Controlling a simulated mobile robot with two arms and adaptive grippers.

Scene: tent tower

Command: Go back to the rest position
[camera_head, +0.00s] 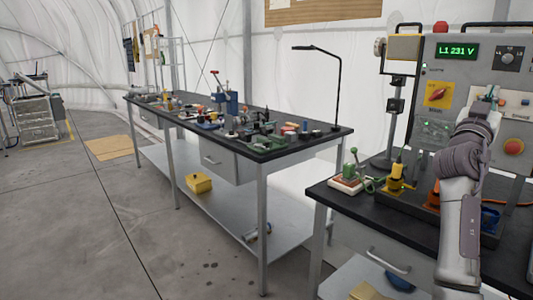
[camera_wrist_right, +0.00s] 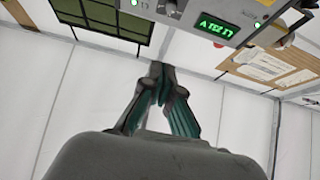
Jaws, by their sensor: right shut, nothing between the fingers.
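My right arm rises from the lower right of the head view, in front of the grey control panel (camera_head: 468,70). My right gripper (camera_head: 490,94) points up and away at its top end, small and partly hidden by the wrist. In the right wrist view the same gripper (camera_wrist_right: 160,75) has its dark fingers with green pads meeting at the tips, with nothing between them. Behind it in that view are white tent walls and the underside of a panel with a green display (camera_wrist_right: 216,27). My left gripper is not in view.
A black-topped bench (camera_head: 345,203) stands under my right arm, holding a green-handled device (camera_head: 354,170) and a yellow piece (camera_head: 397,180). A longer workbench (camera_head: 280,152) with tools and a lamp (camera_head: 338,85) stands at the middle.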

